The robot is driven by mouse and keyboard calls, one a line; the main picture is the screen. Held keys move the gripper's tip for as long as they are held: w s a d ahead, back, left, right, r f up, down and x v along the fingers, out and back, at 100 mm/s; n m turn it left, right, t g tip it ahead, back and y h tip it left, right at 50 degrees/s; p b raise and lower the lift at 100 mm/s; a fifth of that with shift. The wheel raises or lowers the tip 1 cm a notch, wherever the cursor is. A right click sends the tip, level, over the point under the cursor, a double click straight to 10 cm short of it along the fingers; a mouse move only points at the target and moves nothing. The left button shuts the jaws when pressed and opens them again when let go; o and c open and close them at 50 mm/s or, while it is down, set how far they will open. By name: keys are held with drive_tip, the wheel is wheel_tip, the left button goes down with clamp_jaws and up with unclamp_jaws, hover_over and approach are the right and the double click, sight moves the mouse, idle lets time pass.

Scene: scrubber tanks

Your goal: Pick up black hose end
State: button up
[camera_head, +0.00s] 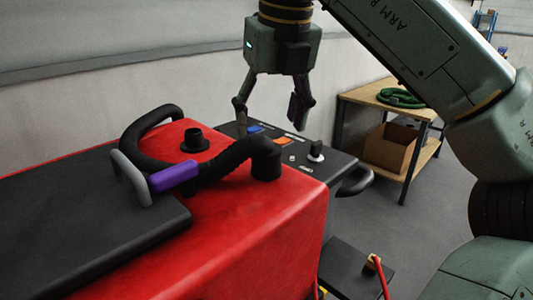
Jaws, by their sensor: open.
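A black ribbed hose (228,159) lies across the top of the red scrubber tank (230,215). Its right end (267,163) bends down and meets the red top; I cannot tell whether it is plugged in or only resting there. The hose also curves around the back left. A short black port with a flange (195,140) stands up behind the hose. My gripper (270,112) is open and empty, pointing down above the dark control panel, behind and above the hose's right end.
The control panel (325,168) has a knob and coloured buttons. A black lid (90,225) covers the tank's left side. A wooden shelf (375,100) at the back right holds a green coiled hose (400,97) and a cardboard box (388,148).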

sight(266, 148)
drive_tip(key=shift+p+x, duration=0.95)
drive_tip(key=shift+x, duration=2.6)
drive_tip(key=shift+c, duration=0.5)
drive_tip(key=c, duration=1.3)
drive_tip(key=shift+o, duration=0.2)
drive_tip(key=shift+r, duration=0.15)
